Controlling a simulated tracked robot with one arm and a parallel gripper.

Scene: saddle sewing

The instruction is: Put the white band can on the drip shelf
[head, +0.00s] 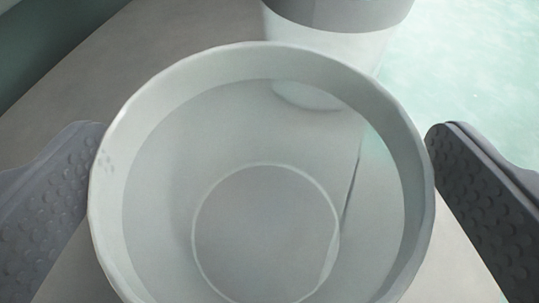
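A wide, pale, open-topped can (110,205) fills the middle of the head view. It has a light band around its rim, and I take it to be the white band can. I look down into it and see a round base ring inside; its outer side is mostly hidden. My gripper (266,130) has one ridged grey finger on each side of the can. Both fingertips meet its wall, so the gripper looks shut on it. The drip shelf cannot be made out.
Another vessel (335,45), with a grey upper part and white lower part, stands just behind the can, cut by the top edge. A pale grey surface (165,45) lies at upper left, with a dark green area beyond. A bright mint, speckled area (470,70) is at upper right.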

